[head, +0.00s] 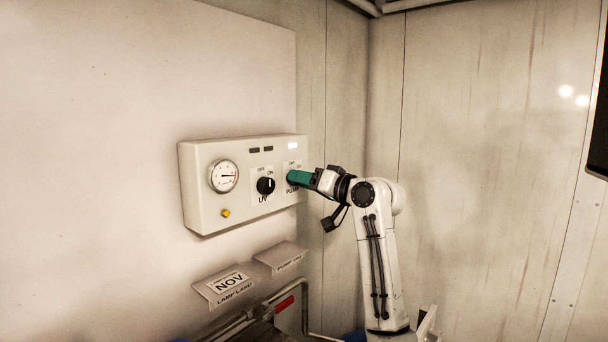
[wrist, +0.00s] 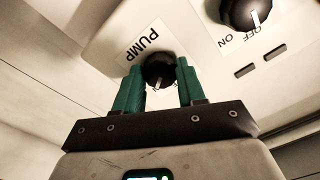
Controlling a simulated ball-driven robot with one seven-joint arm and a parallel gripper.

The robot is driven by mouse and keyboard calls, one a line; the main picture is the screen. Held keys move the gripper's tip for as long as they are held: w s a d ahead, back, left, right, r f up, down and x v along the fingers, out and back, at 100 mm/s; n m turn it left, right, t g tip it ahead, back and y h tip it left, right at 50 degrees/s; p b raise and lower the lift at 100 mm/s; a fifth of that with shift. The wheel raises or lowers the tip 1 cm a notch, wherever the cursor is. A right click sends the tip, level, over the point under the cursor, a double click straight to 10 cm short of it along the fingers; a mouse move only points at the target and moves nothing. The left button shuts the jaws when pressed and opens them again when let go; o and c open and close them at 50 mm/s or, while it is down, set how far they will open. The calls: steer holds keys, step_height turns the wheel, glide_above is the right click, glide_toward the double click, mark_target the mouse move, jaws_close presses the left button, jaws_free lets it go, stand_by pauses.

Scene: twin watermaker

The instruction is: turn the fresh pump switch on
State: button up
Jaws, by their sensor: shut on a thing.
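The pump switch is a black rotary knob (wrist: 159,68) beside the label PUMP (wrist: 142,42) in the wrist view. My gripper (head: 290,178) has green fingers. In the wrist view the fingers (wrist: 160,82) stand on both sides of the knob and are shut on it. In the head view the fingers hide the knob and part of its label. The knob's pointer shows only as a small pale mark, so I cannot tell its setting. The knob sits at the right end of a white control box (head: 200,216) on the wall.
Left of the pump switch is a black UV knob (head: 265,186), then a round gauge (head: 223,176) and a yellow button (head: 226,213). The rightmost indicator (head: 293,145) glows white; two others are dark. Below are two card holders, one reading NOV (head: 229,283), and pipework (head: 245,322).

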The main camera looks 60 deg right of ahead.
steer(key=shift+m, duration=0.4)
steer(key=o, duration=1.1)
steer(key=shift+c, duration=0.2)
steer(key=b+v, duration=0.2)
steer(key=v, duration=0.8)
steer(key=shift+s, duration=0.4)
steer(key=shift+a, duration=0.1)
